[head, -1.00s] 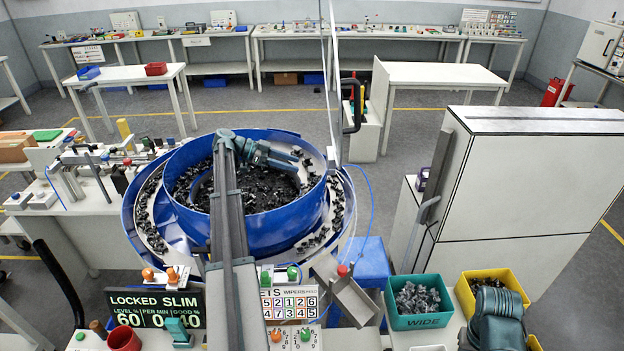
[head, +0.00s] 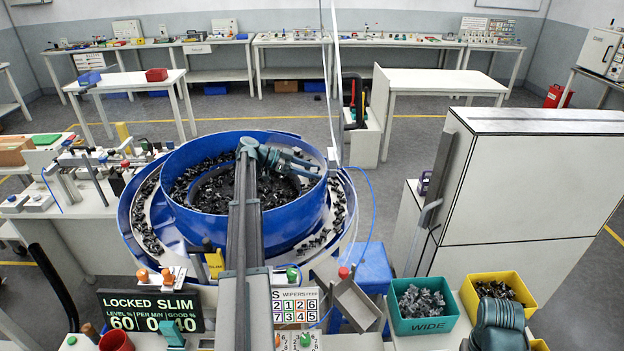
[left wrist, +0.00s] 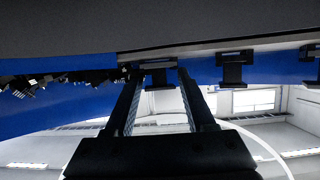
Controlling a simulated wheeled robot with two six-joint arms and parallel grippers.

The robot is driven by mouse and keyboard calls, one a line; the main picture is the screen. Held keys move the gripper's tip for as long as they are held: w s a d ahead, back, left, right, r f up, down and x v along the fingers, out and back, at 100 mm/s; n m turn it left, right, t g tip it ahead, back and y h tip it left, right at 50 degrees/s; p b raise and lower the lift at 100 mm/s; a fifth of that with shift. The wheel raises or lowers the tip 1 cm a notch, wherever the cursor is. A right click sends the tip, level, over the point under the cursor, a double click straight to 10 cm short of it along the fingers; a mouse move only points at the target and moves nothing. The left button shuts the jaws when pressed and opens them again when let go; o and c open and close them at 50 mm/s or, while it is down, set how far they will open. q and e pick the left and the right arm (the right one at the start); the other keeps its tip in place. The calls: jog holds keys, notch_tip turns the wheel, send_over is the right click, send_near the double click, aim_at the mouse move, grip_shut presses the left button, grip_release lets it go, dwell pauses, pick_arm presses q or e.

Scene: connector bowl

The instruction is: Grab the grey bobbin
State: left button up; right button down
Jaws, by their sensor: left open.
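I cannot pick out a grey bobbin among the many small dark parts (head: 240,188) in the blue bowl (head: 183,209). My left gripper (head: 313,167) reaches across the bowl to its right side, near the inner wall. In the left wrist view, which looks upside down, the two fingers (left wrist: 158,74) are spread apart. A dark T-shaped part (left wrist: 159,79) shows between their tips; I cannot tell its depth or any contact. Another similar dark part (left wrist: 232,75) stands to its right. My right gripper's fingers do not show.
A thin clear panel edge (head: 336,80) rises behind the bowl's right side. The teal WIDE bin (head: 425,325) and a yellow bin (head: 513,281) stand at front right. A large white cabinet (head: 530,190) is on the right. A counter sign (head: 150,311) stands at front left.

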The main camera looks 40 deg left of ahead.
aim_at(312, 169)
pick_arm(q)
grip_shut()
jog(key=shift+r, duration=0.2)
notch_tip(312, 169, up, 10)
jog(key=p, duration=1)
jog(key=shift+f, duration=0.15)
